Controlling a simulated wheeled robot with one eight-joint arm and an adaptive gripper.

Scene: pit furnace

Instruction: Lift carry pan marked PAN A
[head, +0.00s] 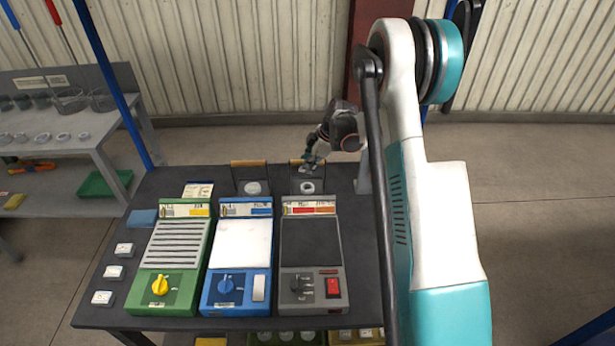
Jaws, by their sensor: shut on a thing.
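Two dark carry pans with wooden handle bars stand at the back edge of the dark table (120,285). The left carry pan (243,184) and the right carry pan (296,186) each hold a small pale round piece. No PAN A marking is readable at this size. My gripper (311,163) is at the right pan, shut on its wooden handle bar (297,162). The fingers and my wrist hide the right end of this handle. I cannot tell whether the pan is clear of the table.
In front of the pans stand a green unit (169,257) with a ribbed top, a blue unit (239,245) with a white top and a grey unit (310,245). Small white blocks lie at the table's left. A shelf (90,130) stands left; floor is clear right.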

